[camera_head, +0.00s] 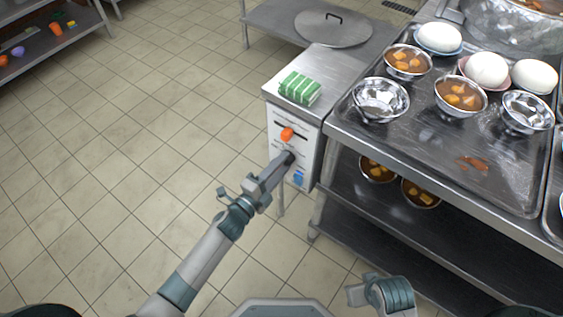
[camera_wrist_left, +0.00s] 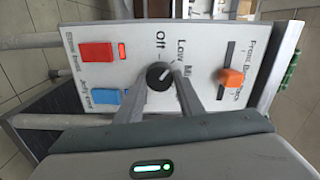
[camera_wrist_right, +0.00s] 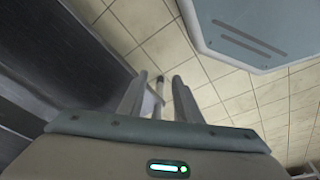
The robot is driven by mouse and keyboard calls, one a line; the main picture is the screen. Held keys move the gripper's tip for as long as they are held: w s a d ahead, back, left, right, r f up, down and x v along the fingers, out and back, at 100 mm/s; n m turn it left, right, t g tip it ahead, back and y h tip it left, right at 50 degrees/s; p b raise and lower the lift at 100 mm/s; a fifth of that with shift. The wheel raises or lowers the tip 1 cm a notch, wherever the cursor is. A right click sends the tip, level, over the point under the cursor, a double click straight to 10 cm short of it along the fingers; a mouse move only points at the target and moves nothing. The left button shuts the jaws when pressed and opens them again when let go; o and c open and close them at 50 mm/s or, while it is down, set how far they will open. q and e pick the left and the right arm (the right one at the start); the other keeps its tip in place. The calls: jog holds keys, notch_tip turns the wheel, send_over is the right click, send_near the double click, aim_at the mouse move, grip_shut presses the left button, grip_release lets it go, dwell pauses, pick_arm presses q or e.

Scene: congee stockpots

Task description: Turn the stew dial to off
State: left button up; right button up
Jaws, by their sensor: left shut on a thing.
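The stew dial (camera_wrist_left: 160,75) is a small round black knob with a pale pointer mark on the white control panel (camera_wrist_left: 85,72). "Off" and "Low" are printed beside it. Its pointer leans toward the Off–Low side; the exact setting is hard to read. My left gripper (camera_head: 288,158) is at the panel, its two fingers on either side of the dial and shut on it. In the head view the fingers largely hide the dial. My right gripper (camera_wrist_right: 158,85) is empty, its fingers apart, low near the bottom of the head view.
The panel also bears an orange slider (camera_wrist_left: 231,78), a red switch (camera_wrist_left: 97,52) and a blue switch (camera_wrist_left: 104,96). Green-striped cloth (camera_head: 300,88) lies on top of the unit. To the right stands a steel counter (camera_head: 420,160) with bowls.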

pick_arm(q)
jog(key=shift+n+p, duration=1.3)
jog(key=shift+n, duration=2.5)
pick_arm(e)
notch_tip(320, 180, down, 8)
jog(key=shift+f, duration=0.2)
pick_arm(q)
jog(key=o, duration=1.1)
jog(key=shift+c, duration=0.2)
jog(key=shift+a, duration=0.1)
jog(key=v, duration=1.7)
jog(key=shift+s, duration=0.15)
pick_arm(e)
jog(key=shift+r, duration=0.65)
pick_arm(q)
jog(key=shift+r, duration=0.1)
pick_arm(e)
jog(key=shift+w, duration=0.15)
